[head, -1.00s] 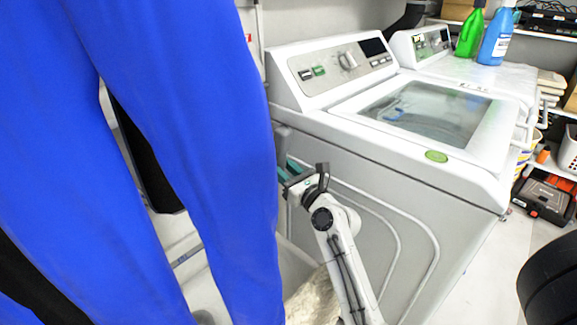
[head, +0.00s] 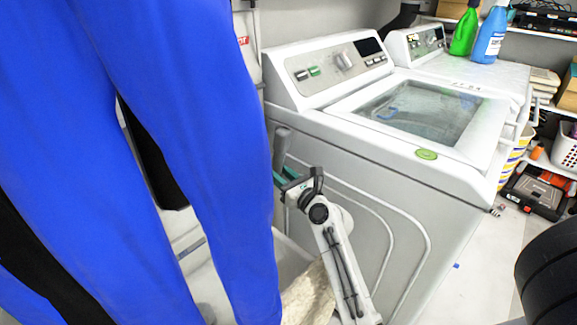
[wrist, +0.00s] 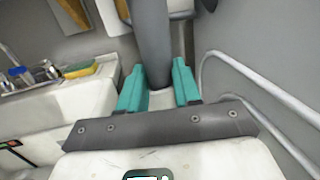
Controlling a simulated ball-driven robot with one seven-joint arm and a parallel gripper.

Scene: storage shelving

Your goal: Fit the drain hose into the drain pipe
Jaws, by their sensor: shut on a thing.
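My gripper (head: 284,178) is beside the left side of the white washing machine, low in front of its side panel. In the wrist view its teal fingers (wrist: 160,86) are on either side of a thick grey tube, the drain hose (wrist: 152,38), and shut on it. The hose also shows in the head view (head: 281,146), standing nearly upright above the fingers and leaning slightly. I cannot make out the drain pipe with certainty in either view.
The washing machine (head: 350,140) is close on the right. Large blue trouser-like legs (head: 190,130) block the left of the head view. A white sink (wrist: 55,105) is left of my gripper in the wrist view. Green (head: 465,32) and blue (head: 489,37) bottles stand on the far machine.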

